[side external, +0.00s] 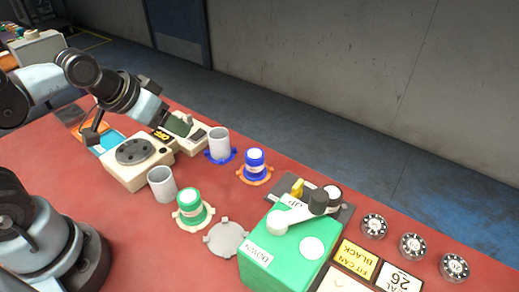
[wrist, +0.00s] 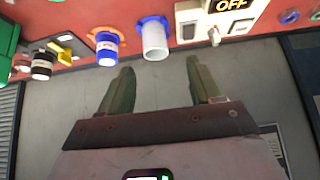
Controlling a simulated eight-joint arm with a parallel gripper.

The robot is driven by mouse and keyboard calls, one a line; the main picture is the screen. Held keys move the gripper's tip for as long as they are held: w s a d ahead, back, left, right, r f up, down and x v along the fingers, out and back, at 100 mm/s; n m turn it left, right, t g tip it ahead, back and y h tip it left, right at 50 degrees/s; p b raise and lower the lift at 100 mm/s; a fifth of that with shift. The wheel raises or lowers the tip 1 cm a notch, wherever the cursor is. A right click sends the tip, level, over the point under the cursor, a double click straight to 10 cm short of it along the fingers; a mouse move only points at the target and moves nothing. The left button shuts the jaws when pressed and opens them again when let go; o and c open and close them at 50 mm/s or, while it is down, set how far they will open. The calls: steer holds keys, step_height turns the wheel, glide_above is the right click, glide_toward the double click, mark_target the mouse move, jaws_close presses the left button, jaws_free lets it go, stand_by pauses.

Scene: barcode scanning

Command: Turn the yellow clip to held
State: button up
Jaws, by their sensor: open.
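The yellow clip (side external: 297,187) is a small upright yellow piece on a dark plate behind the green box, close to the "UP" label. In the wrist view a yellow part (wrist: 62,54) shows on a dark plate at the upper left; its exact setting is too small to tell. My gripper (side external: 178,126) is over the cream-coloured device at the back left, well to the left of the clip. In the wrist view my gripper (wrist: 158,66) has its two green fingers spread apart, with nothing between them.
A green box (side external: 285,254) with a grey lever stands at the front right of the red table. A display (wrist: 231,4) reads "OFF". Round dials line the right.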

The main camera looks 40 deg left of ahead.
steer(key=w+d+r+m+g+h, duration=0.2)
steer(key=w+d+m+g+h, duration=0.1)
steer(key=w+d+m, duration=0.5)
steer(key=m+g+h, duration=0.2)
steer(key=m+g, duration=0.2)
steer(key=m, duration=0.6)
glide_toward(298, 183)
steer(key=shift+y, duration=0.3)
steer(key=x, duration=0.8)
steer(key=shift+d+f, duration=0.15)
steer(key=shift+d, duration=0.2)
steer(key=c, duration=1)
steer(key=shift+c, duration=0.2)
